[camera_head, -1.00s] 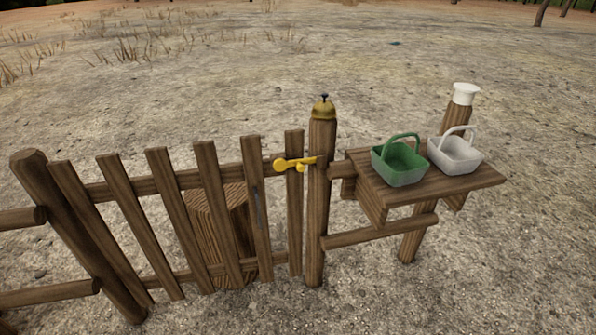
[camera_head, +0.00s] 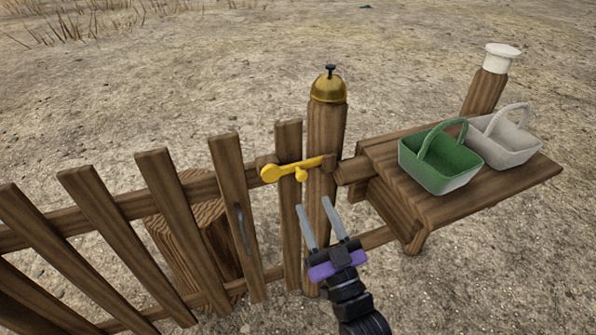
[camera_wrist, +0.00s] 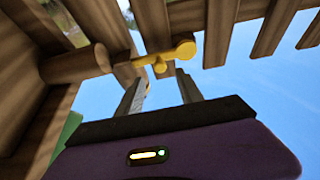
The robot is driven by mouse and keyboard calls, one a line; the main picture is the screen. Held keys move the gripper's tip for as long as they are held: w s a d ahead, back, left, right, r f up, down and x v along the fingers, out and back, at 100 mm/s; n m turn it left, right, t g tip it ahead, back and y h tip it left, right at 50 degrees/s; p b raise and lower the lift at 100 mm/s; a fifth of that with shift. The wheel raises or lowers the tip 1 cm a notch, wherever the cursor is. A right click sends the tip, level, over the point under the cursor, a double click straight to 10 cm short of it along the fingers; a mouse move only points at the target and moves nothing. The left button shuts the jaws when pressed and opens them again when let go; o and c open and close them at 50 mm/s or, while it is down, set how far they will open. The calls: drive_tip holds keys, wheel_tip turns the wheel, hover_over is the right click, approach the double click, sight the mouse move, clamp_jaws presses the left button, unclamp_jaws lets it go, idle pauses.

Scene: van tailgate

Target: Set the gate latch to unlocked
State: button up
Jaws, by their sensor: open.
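The yellow gate latch (camera_head: 290,171) lies nearly level across the gap between the wooden gate (camera_head: 227,190) and the gate post (camera_head: 323,150). Its round end is on the gate side, its bar reaches the post, and a small knob sticks out near its middle. The latch also shows in the wrist view (camera_wrist: 160,55), beyond the fingertips. My gripper (camera_head: 327,204) is open and empty, in front of the post, below and a little right of the latch. It does not appear to touch the latch. In the wrist view my gripper's fingers (camera_wrist: 160,82) point up toward the knob.
A brass bell (camera_head: 328,88) sits on top of the post. To the right, a wooden shelf (camera_head: 440,212) carries a green basket (camera_head: 440,160) and a white basket (camera_head: 505,138). A white-capped post (camera_head: 487,85) stands behind. A wood stump (camera_head: 190,240) is behind the gate.

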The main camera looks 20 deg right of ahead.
sight(303, 178)
drive_tip(key=x, duration=0.7)
drive_tip(key=shift+w+r, duration=0.15)
drive_tip(key=shift+r, duration=0.1)
clamp_jaws()
idle(1.2)
